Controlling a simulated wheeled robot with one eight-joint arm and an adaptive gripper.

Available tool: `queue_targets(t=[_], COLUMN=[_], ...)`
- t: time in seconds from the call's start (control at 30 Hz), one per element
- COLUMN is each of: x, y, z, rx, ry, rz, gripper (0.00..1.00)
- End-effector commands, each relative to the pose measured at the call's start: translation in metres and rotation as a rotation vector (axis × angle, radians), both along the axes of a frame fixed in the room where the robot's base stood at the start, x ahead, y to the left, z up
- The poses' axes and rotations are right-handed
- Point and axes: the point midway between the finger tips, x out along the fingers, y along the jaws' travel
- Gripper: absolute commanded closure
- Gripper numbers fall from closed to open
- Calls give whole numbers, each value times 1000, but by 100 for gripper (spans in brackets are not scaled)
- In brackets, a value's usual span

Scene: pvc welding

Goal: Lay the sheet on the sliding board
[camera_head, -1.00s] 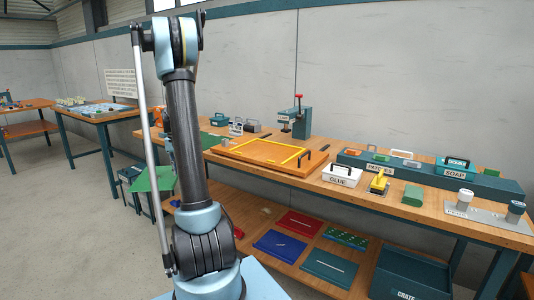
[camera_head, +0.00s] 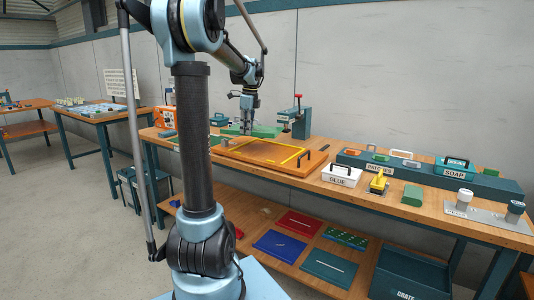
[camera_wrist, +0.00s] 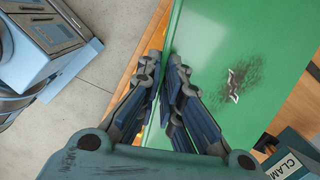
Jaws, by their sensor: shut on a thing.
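The green sheet (camera_head: 264,131) is in my gripper (camera_head: 247,131), near the back of the workbench. In the head view it looks nearly level, and its far part reaches toward the blue press. In the wrist view the sheet (camera_wrist: 235,50) bears a dark smudge with a white jagged mark, and my gripper's fingers (camera_wrist: 164,62) are shut on its left edge. The sliding board (camera_head: 262,158) is an orange board with a yellow frame on the bench. The sheet shows at its back edge; I cannot tell how high above it the sheet is.
A blue press (camera_head: 300,120) with a red knob stands behind the board. A white glue box (camera_head: 341,175), a yellow-handled tool (camera_head: 379,182) and a long teal rack (camera_head: 430,175) are to the right. Coloured sheets, including a red one (camera_head: 298,224), lie on the lower shelf.

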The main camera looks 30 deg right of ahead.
Motion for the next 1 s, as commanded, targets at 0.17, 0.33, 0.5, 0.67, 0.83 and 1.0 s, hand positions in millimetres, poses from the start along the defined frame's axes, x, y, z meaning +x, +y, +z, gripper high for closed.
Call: queue_targets(t=[0.17, 0.33, 0.5, 0.67, 0.83, 1.0], x=[-21, -26, -26, -26, -25, -25], y=[-24, -30, -29, -28, -28, -28], z=[7, 2, -25, -45, -54, -74], rx=[0, 0, -1, -1, -1, 0], ry=[0, -1, 0, 0, 0, 0], rz=[-217, -287, -289, -286, -285, -285], gripper=[100, 100, 100, 100, 100, 100])
